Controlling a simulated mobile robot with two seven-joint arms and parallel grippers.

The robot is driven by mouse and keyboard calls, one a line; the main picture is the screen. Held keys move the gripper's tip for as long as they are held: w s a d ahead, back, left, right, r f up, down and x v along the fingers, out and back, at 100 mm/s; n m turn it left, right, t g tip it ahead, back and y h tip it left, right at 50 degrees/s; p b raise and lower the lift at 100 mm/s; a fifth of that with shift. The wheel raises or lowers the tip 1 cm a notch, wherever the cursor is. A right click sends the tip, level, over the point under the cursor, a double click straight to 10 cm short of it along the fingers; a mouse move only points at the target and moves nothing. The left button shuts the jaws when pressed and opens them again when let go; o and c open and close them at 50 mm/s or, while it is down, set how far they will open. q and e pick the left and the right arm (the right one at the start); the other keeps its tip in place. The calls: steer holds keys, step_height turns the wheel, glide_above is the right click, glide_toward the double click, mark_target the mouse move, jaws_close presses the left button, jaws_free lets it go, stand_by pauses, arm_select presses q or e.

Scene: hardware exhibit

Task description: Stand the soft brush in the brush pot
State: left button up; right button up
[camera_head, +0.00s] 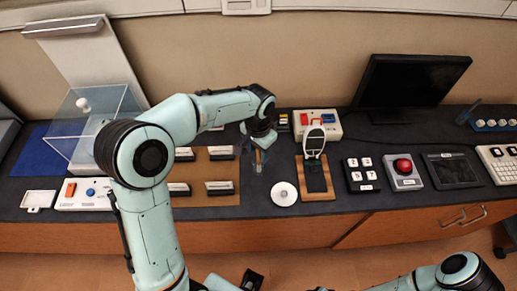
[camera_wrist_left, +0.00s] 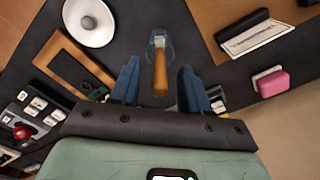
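The brush (camera_head: 258,159) has a wooden handle and stands roughly upright in a small clear glass pot (camera_head: 251,168) on the dark counter. In the left wrist view the handle (camera_wrist_left: 160,75) points up toward the camera, and its lower end is inside the clear pot (camera_wrist_left: 151,48). My left gripper (camera_head: 263,141) is directly above the pot. Its two blue fingers are apart, one on each side of the handle's top, with a visible gap on both sides. The bristles cannot be made out. My right gripper is not visible; only parts of that arm show at the bottom right.
A white round dish (camera_head: 284,194) and a wooden tray with a white-framed mirror-like item (camera_head: 314,141) stand right of the pot. A brown board (camera_head: 212,171) with label holders lies left. A keypad (camera_head: 360,175), red button box (camera_head: 403,172) and monitor (camera_head: 412,82) are farther right.

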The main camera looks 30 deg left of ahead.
arm_select(q)
step_height(320, 180, up, 13)
steer(key=p, duration=0.1)
steer(key=shift+r+p, duration=0.2)
steer(key=shift+p, duration=0.2)
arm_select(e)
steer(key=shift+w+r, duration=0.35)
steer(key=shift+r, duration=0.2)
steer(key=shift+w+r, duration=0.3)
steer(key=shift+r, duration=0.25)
arm_select(q)
steer(key=shift+s, duration=0.1)
